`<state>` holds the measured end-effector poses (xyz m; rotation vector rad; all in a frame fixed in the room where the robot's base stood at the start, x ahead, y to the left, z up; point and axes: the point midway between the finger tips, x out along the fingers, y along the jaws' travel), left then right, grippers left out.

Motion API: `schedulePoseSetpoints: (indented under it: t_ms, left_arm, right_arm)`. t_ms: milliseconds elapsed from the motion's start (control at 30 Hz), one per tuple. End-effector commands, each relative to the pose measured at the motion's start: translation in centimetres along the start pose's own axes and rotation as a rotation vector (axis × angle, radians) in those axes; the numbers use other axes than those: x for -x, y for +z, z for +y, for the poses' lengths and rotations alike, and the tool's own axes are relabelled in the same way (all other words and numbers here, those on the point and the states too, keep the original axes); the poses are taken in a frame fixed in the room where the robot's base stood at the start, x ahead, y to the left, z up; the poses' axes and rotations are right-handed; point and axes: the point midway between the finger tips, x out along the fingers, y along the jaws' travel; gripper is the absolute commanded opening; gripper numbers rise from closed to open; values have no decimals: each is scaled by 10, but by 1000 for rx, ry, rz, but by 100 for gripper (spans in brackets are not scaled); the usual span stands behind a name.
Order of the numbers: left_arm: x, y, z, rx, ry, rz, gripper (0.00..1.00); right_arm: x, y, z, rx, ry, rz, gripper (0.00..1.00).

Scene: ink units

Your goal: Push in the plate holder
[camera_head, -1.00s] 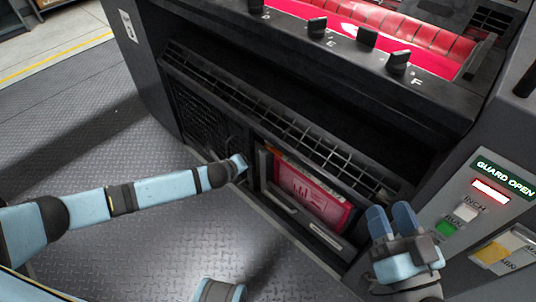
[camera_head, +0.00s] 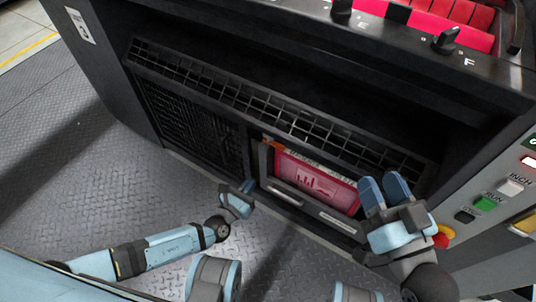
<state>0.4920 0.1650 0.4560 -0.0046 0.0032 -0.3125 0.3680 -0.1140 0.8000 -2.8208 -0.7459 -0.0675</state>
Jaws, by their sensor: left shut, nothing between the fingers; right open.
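The plate holder (camera_head: 285,194) is a dark frame low in the front of the black machine, holding a red printed plate (camera_head: 312,180). A light handle bar runs along its lower edge, beside a pale label. My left gripper (camera_head: 247,187) is shut and empty, just left of the holder and apart from the handle as far as I can tell. My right gripper (camera_head: 384,187) is open and empty, in front of the machine just right of the red plate. Whether the holder sticks out from the machine is hard to tell.
A slotted grille ledge (camera_head: 230,95) runs above the holder, with a dark mesh panel (camera_head: 190,125) to its left. A control panel with a green button (camera_head: 486,203) and a red knob (camera_head: 441,238) stands close on the right. The metal floor (camera_head: 60,180) at left is clear.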

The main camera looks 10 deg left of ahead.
Motion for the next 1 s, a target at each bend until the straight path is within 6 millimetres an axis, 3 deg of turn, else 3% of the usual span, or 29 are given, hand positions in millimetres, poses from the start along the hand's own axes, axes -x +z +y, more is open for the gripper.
schedulePoseSetpoints:
  t_ms: [167, 500, 700, 1000]
  left_arm:
    - [-17, 0, -2, -4, -2, -6, 0]
    - [-88, -1, -1, -4, -2, -6, 0]
    - [-121, -1, -2, -4, -3, -4, 0]
    - [-139, 0, -2, -3, -4, -3, 0]
  right_arm:
    - [-1, 5, 3, 4, -1, -7, 45]
    - [2, 35, 8, 3, -3, -102, 45]
    - [3, 48, 9, -3, -9, -147, 45]
    - [4, 56, 10, -3, -12, -178, 45]
